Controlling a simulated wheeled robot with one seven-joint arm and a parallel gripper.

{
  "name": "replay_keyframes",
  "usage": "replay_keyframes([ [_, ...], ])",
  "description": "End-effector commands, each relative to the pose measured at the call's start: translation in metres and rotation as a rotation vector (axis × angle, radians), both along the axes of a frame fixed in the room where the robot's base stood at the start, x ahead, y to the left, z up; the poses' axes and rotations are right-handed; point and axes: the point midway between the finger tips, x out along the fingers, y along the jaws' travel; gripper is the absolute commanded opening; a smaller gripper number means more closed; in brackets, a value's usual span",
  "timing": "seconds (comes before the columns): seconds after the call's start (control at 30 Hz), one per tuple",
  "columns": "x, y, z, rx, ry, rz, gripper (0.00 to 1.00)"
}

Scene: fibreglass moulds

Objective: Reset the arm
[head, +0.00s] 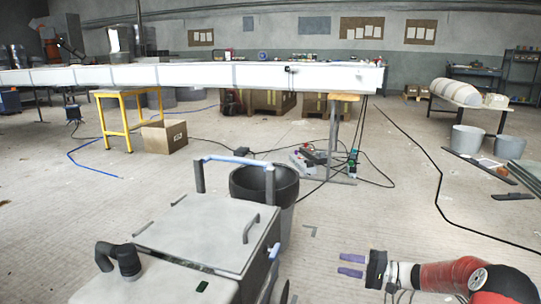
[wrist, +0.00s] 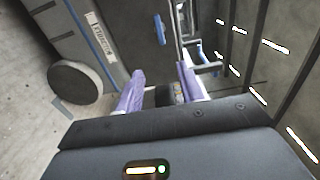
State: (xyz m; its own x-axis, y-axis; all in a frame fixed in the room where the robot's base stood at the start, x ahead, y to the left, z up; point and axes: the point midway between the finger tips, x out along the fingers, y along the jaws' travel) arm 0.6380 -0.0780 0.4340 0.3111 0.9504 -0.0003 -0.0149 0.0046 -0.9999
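My gripper (head: 352,264) is at the lower right in the head view, at the end of my red and black arm, which reaches in from the right edge. Its two purple fingers are spread apart with nothing between them, and it points left over bare floor. In the wrist view the gripper (wrist: 160,92) also shows two purple fingers with a clear gap. Beyond them that view shows grey surfaces, a blue bar and ceiling lights.
A grey boxy cart (head: 205,235) with a blue handle fills the lower middle. A dark bin (head: 265,183) stands behind it. A long white mould (head: 200,75) crosses the back. Black cables lie on the floor at right. Buckets (head: 466,139) stand at far right.

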Motion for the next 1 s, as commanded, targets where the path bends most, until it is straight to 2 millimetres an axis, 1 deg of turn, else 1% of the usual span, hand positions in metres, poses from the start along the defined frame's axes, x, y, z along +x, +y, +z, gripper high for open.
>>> replay_keyframes([
  [0.37, -0.017, 0.031, 0.025, -0.134, 0.045, 0.086, 0.38],
  [0.47, -0.025, 0.042, 0.034, -0.192, 0.064, 0.118, 0.38],
  [0.67, -0.051, 0.069, 0.059, -0.354, 0.104, 0.191, 0.38],
  [0.77, -0.07, 0.084, 0.076, -0.468, 0.127, 0.229, 0.38],
  [0.87, -0.098, 0.1, 0.099, -0.62, 0.147, 0.262, 0.38],
  [1.0, -0.145, 0.114, 0.131, -0.853, 0.16, 0.277, 0.38],
])
